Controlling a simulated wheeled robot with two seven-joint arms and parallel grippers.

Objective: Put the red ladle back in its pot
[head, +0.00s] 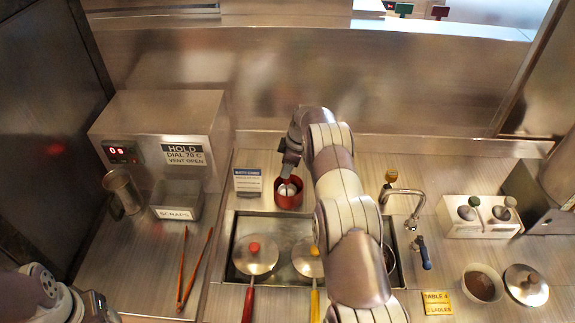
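My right gripper (289,170) points down just above a small red container (288,203) behind the sunken metal tray. A pale rounded part shows in the container's mouth under the fingers; I cannot tell if it is held. A round metal lid with a red knob (255,254) sits in the tray's left part, with a red handle (248,304) reaching forward from it. Beside it is a similar lid with a yellow handle (315,304). I cannot pick out the red ladle for certain. Part of my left arm shows at the lower left; its fingertips are not clear.
My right arm covers the tray's right part. A blue-and-white sign (248,180) stands left of the container. A tap (405,197) is to the right. Orange tongs (195,268), a scraps bin (178,203) and a hold box (158,140) are left. Bowl (483,284) lower right.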

